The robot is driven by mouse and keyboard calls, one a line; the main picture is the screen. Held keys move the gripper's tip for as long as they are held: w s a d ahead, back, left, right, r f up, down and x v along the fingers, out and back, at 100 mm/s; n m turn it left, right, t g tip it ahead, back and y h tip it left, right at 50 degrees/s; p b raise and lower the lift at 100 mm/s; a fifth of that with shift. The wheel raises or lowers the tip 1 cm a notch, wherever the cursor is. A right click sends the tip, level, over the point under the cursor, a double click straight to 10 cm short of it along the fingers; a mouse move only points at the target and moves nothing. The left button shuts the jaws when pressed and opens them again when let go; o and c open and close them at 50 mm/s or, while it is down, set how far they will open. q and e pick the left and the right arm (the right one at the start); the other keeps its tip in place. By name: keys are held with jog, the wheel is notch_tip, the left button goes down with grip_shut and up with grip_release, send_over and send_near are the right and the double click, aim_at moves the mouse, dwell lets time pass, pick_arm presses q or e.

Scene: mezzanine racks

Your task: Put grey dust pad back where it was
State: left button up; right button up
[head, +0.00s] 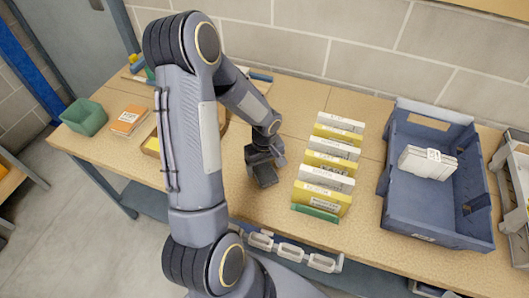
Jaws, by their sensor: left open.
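My left gripper (263,168) is open, pointing down over the table between my arm and a row of boxes, with nothing visible between its fingers. I cannot tell for sure which thing is the grey dust pad. A pale grey-white stack of flat packs (427,163) with a printed label lies inside the blue crate (435,236), well to the right of my gripper. The row of upright yellow and white boxes (322,195) stands just right of the gripper, apart from it, with a green piece at its near end. My right gripper is not in view.
The wooden table (235,190) is bare around the gripper. A green bin (84,117), an orange pack (128,119) and a tray partly hidden by my arm are at the left. A grey crate (514,185) is at the right edge. A block wall stands behind.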

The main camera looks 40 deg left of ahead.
aim_at(264, 170)
pick_arm(q)
notch_tip(264, 170, up, 10)
jog(key=s+d+r+m+t+h, duration=0.3)
jog(key=s+d+r+m+t, duration=0.2)
jog(key=s+d+r+m, duration=0.6)
jog(key=s+d+r, duration=0.1)
jog(key=s, duration=0.3)
jog(key=shift+s+d+r+t+h, duration=0.15)
jog(key=shift+s+r+t+h, duration=0.15)
jog(key=shift+h, duration=0.1)
